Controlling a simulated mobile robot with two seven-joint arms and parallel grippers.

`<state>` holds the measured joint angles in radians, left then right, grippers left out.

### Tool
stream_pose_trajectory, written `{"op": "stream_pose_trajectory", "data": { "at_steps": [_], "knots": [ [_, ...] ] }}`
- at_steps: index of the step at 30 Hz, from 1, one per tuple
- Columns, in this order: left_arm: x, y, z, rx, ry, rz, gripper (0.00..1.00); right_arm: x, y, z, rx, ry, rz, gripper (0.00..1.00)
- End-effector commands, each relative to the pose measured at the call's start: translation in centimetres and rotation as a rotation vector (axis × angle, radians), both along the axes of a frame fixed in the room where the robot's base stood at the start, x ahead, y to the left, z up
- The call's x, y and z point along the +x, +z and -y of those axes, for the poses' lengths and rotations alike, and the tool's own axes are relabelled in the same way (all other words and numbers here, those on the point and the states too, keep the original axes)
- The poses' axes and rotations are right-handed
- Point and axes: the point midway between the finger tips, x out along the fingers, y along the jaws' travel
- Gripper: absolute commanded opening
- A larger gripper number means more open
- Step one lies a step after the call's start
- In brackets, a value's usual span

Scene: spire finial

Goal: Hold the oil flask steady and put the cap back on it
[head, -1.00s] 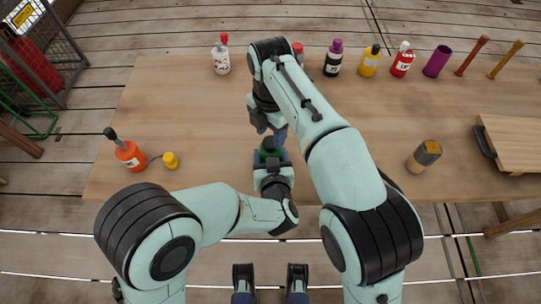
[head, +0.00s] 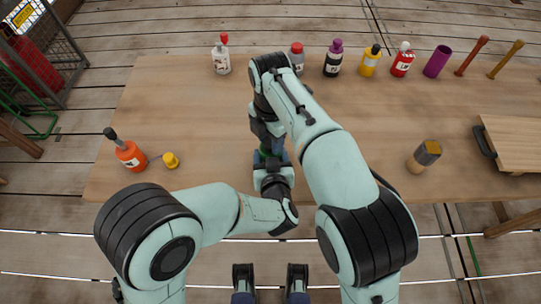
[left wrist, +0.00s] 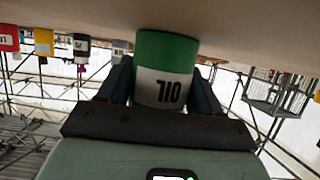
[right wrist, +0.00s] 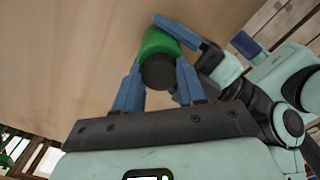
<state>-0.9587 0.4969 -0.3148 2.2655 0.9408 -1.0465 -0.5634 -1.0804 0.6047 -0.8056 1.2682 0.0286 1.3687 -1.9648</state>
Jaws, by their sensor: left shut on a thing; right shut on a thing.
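The oil flask is green with a white label. In the left wrist view the flask (left wrist: 165,50) stands between the fingers of my left gripper (left wrist: 162,85), which is shut on it, close to the table. In the head view only a green sliver of it shows beside my left gripper (head: 271,162). My right gripper (head: 270,142) is directly above the flask. In the right wrist view the dark round cap (right wrist: 158,72) is between the fingers of my right gripper (right wrist: 158,88), shut on it, in line with the flask's green body (right wrist: 160,42). Whether cap and flask touch, I cannot tell.
An orange bottle (head: 130,155) and a yellow cap (head: 171,160) stand on the left. Several bottles, a purple cup (head: 437,61) and two handled tools line the back. A brush-like block (head: 424,156) and a wooden board (head: 515,140) are on the right.

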Motion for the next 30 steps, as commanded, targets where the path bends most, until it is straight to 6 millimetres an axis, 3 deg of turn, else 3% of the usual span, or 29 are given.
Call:
{"op": "stream_pose_trajectory", "data": {
  "at_steps": [5, 30],
  "knots": [
    [0.01, 0.03, 0.02, 0.0, 0.0, 0.001, 0.0, 0.01, 0.01, 0.04, 0.002, -0.284, 0.0, 0.03],
    [0.0, 0.02, 0.02, 0.0, -0.001, 0.0, 0.0, -0.07, -0.11, -0.05, 0.001, -2.156, 0.0, 0.03]
  ]
}}
